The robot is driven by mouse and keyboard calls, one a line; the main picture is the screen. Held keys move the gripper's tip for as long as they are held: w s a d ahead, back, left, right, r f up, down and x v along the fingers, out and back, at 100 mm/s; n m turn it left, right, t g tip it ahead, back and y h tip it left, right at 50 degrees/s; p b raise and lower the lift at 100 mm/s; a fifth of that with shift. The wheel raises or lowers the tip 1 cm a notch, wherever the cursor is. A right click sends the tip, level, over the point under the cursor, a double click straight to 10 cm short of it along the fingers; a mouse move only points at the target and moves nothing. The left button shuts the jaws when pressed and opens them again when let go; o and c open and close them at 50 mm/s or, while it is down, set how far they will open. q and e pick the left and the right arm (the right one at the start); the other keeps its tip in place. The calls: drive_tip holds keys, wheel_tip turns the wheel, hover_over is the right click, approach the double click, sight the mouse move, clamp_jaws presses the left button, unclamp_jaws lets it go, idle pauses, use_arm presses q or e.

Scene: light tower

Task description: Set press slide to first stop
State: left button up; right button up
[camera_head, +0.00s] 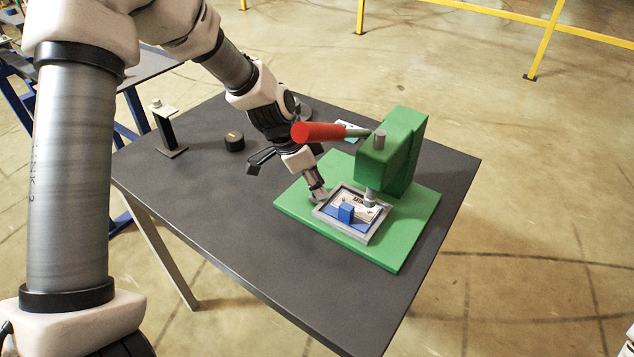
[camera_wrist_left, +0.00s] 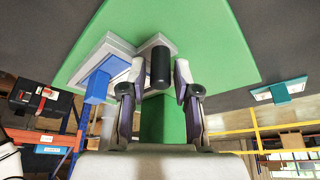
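The green press (camera_head: 392,150) stands on a green base plate (camera_head: 408,245) on the dark table. A grey-framed slide (camera_head: 372,232) lies on the plate under the press's ram (camera_head: 370,196), with a blue block (camera_head: 346,212) on it. My left gripper (camera_head: 318,192) is low at the slide's left side. In the left wrist view its fingers (camera_wrist_left: 157,82) are apart, on either side of a dark upright knob (camera_wrist_left: 160,65), with visible gaps. The blue block (camera_wrist_left: 97,87) shows left of the fingers. Whether the knob belongs to the slide is hard to tell.
A red lever handle (camera_head: 318,132) sticks out leftward from the press, close to my left wrist. A black puck (camera_head: 234,141) and a small dark stand (camera_head: 168,130) are at the table's left. The table's front part is clear.

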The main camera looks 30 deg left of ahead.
use_arm(q)
drive_tip(key=v, duration=1.2)
